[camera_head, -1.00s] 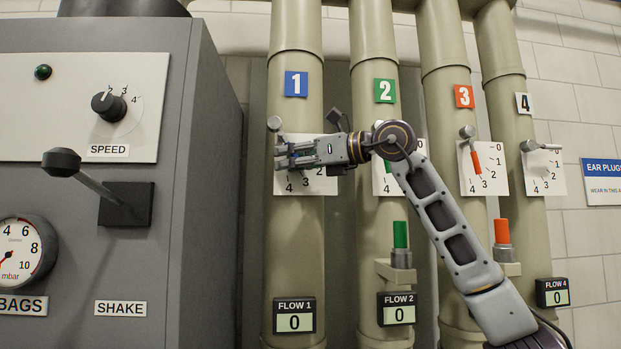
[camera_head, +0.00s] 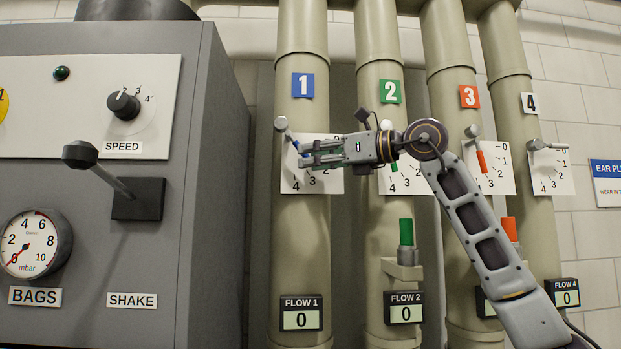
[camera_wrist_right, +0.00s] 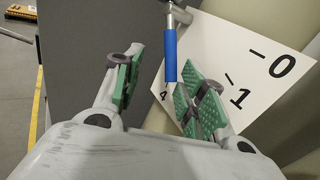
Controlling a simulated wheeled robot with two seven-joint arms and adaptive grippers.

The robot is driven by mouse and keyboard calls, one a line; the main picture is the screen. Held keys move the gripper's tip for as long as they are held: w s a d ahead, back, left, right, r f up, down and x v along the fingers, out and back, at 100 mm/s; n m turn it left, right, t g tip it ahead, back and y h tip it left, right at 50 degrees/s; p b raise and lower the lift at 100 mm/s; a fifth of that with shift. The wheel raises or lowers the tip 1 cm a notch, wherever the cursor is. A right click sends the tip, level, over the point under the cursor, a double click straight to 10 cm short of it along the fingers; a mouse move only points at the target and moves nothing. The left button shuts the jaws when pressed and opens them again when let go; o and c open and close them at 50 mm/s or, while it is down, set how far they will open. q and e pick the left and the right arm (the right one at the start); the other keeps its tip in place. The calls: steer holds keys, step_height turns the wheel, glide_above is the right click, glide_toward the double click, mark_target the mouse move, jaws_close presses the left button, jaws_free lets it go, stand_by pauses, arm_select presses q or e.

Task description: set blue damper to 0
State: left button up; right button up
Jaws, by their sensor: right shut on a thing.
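The blue damper (camera_head: 295,144) is a short blue-gripped lever on pipe 1, under the blue "1" sign. It hangs from a grey pivot at the upper left of its white scale plate (camera_head: 334,150) and slants down to the right. My right gripper (camera_head: 304,154) reaches in from the right and is shut on the lever's lower end. In the right wrist view the blue lever (camera_wrist_right: 170,55) runs down between the green-padded fingers of my right gripper (camera_wrist_right: 160,92), close to the right finger. The lever's exact reading is unclear. My left gripper is out of view.
The FLOW 1 display (camera_head: 301,313) reads 0. To the right stand pipes with green (camera_head: 406,232) and orange (camera_head: 481,160) handles. A grey machine cabinet (camera_head: 222,150) with a shake lever (camera_head: 100,165) stands left. A gap separates it from pipe 1.

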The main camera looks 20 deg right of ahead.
steer(key=shift+s+a+b+v, duration=0.3)
steer(key=shift+b+v, duration=0.5)
steer(key=shift+v, duration=3.75)
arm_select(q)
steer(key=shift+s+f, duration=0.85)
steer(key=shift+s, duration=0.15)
arm_select(e)
steer(key=w+a+f+n+g+y, duration=0.1)
steer(key=a+f+y, duration=0.3)
steer(key=a, duration=0.4)
steer(key=shift+a+f+n+g+y, duration=0.3)
steer(key=shift+g+y, duration=0.1)
steer(key=shift+g, duration=0.5)
steer(key=shift+w, duration=0.1)
steer(key=shift+c, duration=0.4)
